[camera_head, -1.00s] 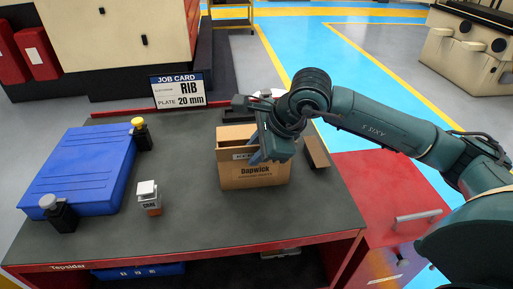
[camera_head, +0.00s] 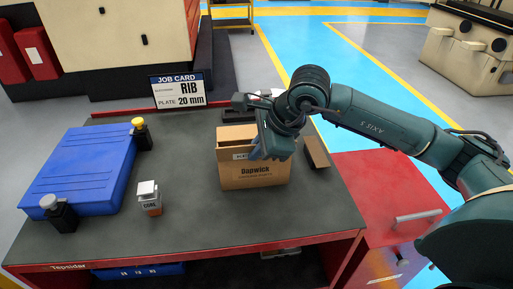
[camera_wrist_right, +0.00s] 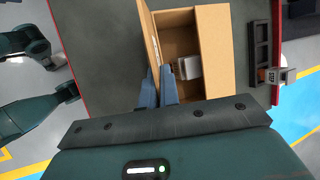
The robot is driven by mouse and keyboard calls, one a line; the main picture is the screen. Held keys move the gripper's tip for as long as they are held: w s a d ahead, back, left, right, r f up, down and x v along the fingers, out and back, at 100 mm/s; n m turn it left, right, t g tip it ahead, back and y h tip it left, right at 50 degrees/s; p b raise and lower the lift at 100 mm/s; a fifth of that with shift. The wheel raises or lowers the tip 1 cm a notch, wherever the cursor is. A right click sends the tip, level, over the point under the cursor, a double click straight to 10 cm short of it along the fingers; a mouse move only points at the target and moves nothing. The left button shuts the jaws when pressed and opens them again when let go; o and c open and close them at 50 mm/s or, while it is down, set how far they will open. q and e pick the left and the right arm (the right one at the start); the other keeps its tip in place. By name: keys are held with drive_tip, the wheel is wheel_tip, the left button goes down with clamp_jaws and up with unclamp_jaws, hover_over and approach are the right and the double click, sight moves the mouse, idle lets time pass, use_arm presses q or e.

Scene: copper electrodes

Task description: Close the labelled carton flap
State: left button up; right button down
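The brown cardboard carton (camera_head: 254,177), printed "Dopwick", stands on the dark table top. Its top is open in the right wrist view (camera_wrist_right: 201,22), and a pale block (camera_wrist_right: 187,67) lies inside. The labelled flap (camera_head: 241,156) stands up along the carton's front side, with its white label partly behind my right gripper. My right gripper (camera_head: 261,152) is at the right part of this flap. In the right wrist view its two blue fingers (camera_wrist_right: 158,84) are close together at the flap's end. I cannot tell whether they grip it. My left gripper is not in view.
A blue case (camera_head: 85,170) lies at the left, with yellow-topped (camera_head: 141,134) and grey-topped (camera_head: 59,212) holders by it. A small white-and-orange container (camera_head: 149,198) stands left of the carton. A job card (camera_head: 179,91) stands behind. The table between is clear.

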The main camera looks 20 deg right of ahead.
drive_tip(key=shift+w+d+r+g+p, duration=0.1)
drive_tip(key=shift+w+r+g+p, duration=0.2)
drive_tip(key=shift+g+p, duration=0.4)
drive_tip(key=g, duration=0.1)
drive_tip(key=w+m+g+y+p, duration=0.1)
drive_tip(key=shift+d+g, duration=0.1)
drive_tip(key=shift+g, duration=0.3)
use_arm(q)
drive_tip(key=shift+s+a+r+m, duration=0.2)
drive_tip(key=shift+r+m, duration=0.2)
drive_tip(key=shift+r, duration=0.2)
use_arm(e)
drive_tip(key=shift+w+d+f+g+y, duration=0.1)
drive_tip(key=shift+w+g+y, duration=0.2)
drive_tip(key=shift+g, duration=0.6)
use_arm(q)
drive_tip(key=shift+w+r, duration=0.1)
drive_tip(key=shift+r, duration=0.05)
use_arm(e)
drive_tip(key=c, duration=2.1)
unclamp_jaws()
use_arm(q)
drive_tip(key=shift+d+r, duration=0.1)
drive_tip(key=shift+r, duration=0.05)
use_arm(e)
drive_tip(key=o, duration=0.5)
drive_tip(key=shift+c, duration=0.2)
